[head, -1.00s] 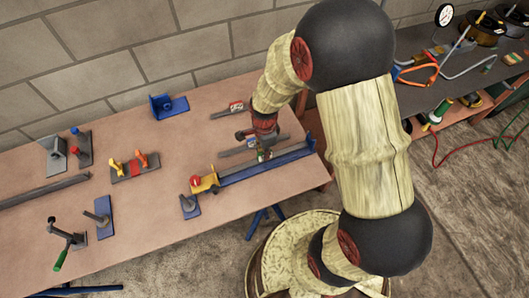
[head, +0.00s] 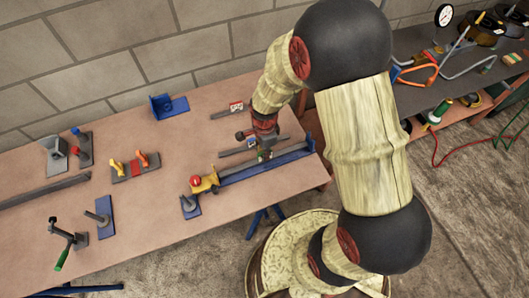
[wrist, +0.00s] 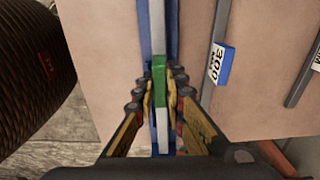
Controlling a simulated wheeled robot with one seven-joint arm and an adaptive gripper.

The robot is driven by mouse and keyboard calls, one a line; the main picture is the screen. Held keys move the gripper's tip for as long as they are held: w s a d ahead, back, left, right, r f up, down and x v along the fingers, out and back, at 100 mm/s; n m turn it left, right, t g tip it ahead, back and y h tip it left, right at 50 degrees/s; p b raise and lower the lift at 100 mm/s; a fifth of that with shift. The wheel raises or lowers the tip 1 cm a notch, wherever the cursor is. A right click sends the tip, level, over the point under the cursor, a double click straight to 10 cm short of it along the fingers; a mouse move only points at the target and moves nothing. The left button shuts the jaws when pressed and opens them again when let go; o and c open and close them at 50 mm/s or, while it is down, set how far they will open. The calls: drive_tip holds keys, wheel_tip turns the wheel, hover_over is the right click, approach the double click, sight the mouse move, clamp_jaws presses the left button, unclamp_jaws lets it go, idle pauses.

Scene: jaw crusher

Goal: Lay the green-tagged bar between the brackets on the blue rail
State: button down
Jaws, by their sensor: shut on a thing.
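My gripper (wrist: 160,95) is shut on the green-tagged bar (wrist: 157,25), with the green tag between the fingers in the wrist view. The bar runs lengthwise along the blue rail (wrist: 173,22), which shows on both sides of it. I cannot tell whether the bar touches the rail. In the head view, my gripper (head: 263,152) is low over the blue rail (head: 275,164) near the table's right end. The brackets cannot be made out clearly.
A blue-tagged bar (wrist: 221,50) marked 300 lies right of the rail in the wrist view. A yellow part with a red knob (head: 205,182) is at the rail's left end. Several fixtures, including a blue bracket (head: 168,106), stand farther left on the table (head: 150,210).

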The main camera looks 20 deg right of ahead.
drive_tip(key=shift+f+b, duration=0.85)
drive_tip(key=shift+f, duration=0.45)
drive_tip(key=c, duration=1.8)
unclamp_jaws()
drive_tip(key=shift+o, duration=0.2)
wheel_tip(320, 180, up, 12)
